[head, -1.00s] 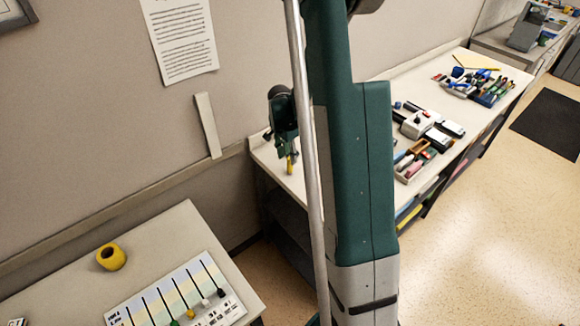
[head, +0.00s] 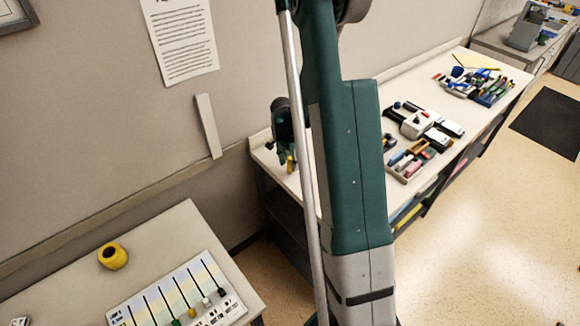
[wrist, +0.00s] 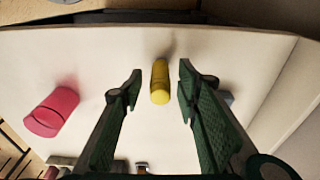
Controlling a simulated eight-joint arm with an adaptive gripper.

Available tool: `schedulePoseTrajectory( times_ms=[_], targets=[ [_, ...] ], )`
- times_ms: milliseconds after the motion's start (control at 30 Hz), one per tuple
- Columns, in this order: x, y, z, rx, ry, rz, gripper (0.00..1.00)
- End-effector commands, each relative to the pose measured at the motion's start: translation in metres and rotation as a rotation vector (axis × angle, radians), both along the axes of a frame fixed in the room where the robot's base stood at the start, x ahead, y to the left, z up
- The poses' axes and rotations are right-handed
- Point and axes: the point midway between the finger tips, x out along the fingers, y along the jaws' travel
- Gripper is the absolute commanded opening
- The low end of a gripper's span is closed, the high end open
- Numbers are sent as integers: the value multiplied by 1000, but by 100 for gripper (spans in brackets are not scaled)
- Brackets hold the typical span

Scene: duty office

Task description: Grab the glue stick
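A yellow cylinder (wrist: 160,82), which looks like the glue stick, is on the pale tabletop in the wrist view. It shows in the gap between the two fingertips of my gripper (wrist: 160,75), with space on both sides. My gripper is open and holds nothing. In the head view, my gripper (head: 284,146) is low over the near left end of the long table, partly hidden by my arm. A bit of the yellow cylinder (head: 290,163) shows beside it. I cannot tell how far the fingertips are above the table.
A pink cylinder (wrist: 52,112) is on the tabletop to the left in the wrist view. A tray (head: 404,176) of small items and several office items lie farther along the long table (head: 475,128). A nearer table (head: 160,245) holds a yellow roll (head: 113,256) and a chart board.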

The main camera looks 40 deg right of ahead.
Motion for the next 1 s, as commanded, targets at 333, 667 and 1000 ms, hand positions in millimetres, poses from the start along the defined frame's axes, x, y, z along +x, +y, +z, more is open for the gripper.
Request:
schedulePoseTrajectory(
  times_ms=[333,667,1000],
  targets=[
    [0,0,0,0,0,0,23],
    [0,0,0,0,0,0,5],
    [0,0,5,0,0,0,5]
  ],
)
